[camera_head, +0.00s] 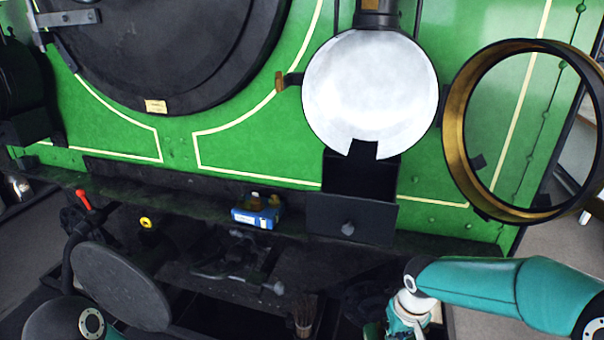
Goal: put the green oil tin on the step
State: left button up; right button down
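I cannot pick out a green oil tin in this view. A dark can-like thing with a yellow top (147,224) stands at the left below the ledge, but its body is too dark to name. A dark, flat, step-like surface (215,287) lies low in the middle, with a metal fitting or tool (240,262) on it; I cannot tell for sure that it is the step. My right arm comes in from the right in teal and bends down at the bottom edge; its gripper fingers do not show. My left gripper does not show either.
A blue and white box (257,211) with small things in it sits on the dark ledge. A white lamp disc (370,92), a dark knobbed box front (350,217) and a brass ring (458,130) stand right. A grey disc (120,287) and red-tipped lever (84,199) are left. A brush (303,317) is low.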

jog(key=shift+w+a+m, duration=0.2)
jog(key=shift+w, duration=0.35)
jog(key=shift+w+a+m, duration=0.2)
jog(key=shift+w, duration=0.35)
jog(key=s+f, duration=0.1)
jog(key=f, duration=0.1)
jog(key=s+f, duration=0.2)
jog(key=shift+s+f, duration=0.25)
jog(key=shift+s, duration=0.05)
